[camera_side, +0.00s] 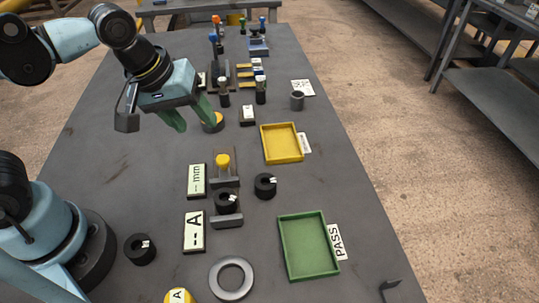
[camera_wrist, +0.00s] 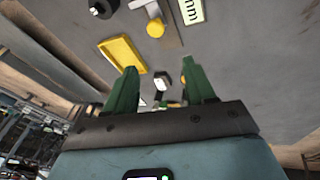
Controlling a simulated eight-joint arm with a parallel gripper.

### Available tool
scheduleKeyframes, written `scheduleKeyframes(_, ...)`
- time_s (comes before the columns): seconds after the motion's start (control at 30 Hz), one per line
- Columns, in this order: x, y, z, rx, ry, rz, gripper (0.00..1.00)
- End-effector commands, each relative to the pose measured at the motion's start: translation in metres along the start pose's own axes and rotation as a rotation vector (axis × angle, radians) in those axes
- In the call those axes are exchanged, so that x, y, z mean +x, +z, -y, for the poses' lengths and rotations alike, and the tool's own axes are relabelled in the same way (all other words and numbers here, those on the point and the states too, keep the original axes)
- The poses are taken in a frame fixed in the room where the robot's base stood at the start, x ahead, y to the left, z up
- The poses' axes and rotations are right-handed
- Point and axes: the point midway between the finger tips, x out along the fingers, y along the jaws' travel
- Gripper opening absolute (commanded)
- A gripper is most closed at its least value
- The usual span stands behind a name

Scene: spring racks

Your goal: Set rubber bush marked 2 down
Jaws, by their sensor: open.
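Several black rubber bushes with white marks show in the side view, their numbers too small to read. One bush (camera_side: 140,249) lies on the bench beside my base. One bush (camera_side: 227,201) is at the grey fixture in front of the "A" display. One bush (camera_side: 265,185) lies on the bench to the right of the fixtures. A black bush (camera_wrist: 103,8) also shows at the top of the wrist view. My gripper (camera_side: 197,126) is open and above the bench, apart from these bushes; its green fingers (camera_wrist: 160,68) show nothing held between them.
A green tray (camera_side: 283,250) labelled PASS and a yellow tray (camera_side: 265,145) stand at the right, empty. Displays reading "mm" (camera_side: 196,181) and "A" (camera_side: 194,232) stand by the fixtures. A grey ring (camera_side: 216,279) lies in front. Several small tools crowd the far end.

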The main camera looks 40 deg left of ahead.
Motion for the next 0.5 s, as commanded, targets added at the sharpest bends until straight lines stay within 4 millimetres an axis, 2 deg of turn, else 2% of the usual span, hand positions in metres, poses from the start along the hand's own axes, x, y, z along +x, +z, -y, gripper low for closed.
scheduleKeyframes(0.1, -0.001, -0.017, 0.019, 0.209, 0.029, -0.095, 0.54)
scheduleKeyframes(0.3, -0.004, -0.035, 0.040, 0.492, 0.021, -0.224, 0.54)
scheduleKeyframes(0.5, -0.005, -0.041, 0.047, 0.606, 0.003, -0.273, 0.54)
